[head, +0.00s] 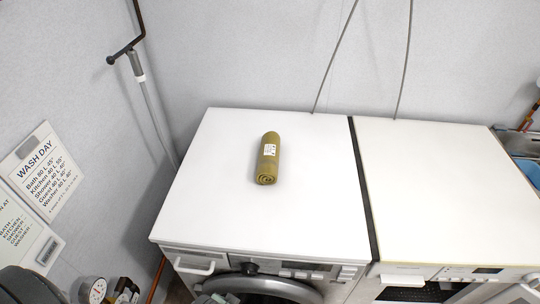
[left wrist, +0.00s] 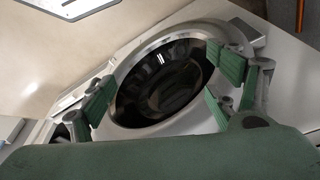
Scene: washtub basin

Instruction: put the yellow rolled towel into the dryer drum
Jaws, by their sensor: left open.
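The yellow rolled towel (head: 267,158), olive-yellow with a white label, lies on the white top of the left machine (head: 218,205). No gripper is near it. That machine's round door (head: 262,287) shows at the bottom edge of the head view. In the left wrist view, a round door with dark glass and a silver ring (left wrist: 150,130) fills the middle and looks shut. My left gripper (left wrist: 160,95) is open and empty, its green-padded fingers on either side of the dark glass. The drum's inside cannot be made out. My right gripper is not seen.
A second white machine (head: 440,190) stands to the right across a dark gap. Hoses run along the wall behind. A wash-day sign (head: 42,170) hangs at left. A gauge (head: 93,290) is at lower left. The left machine's top is otherwise clear.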

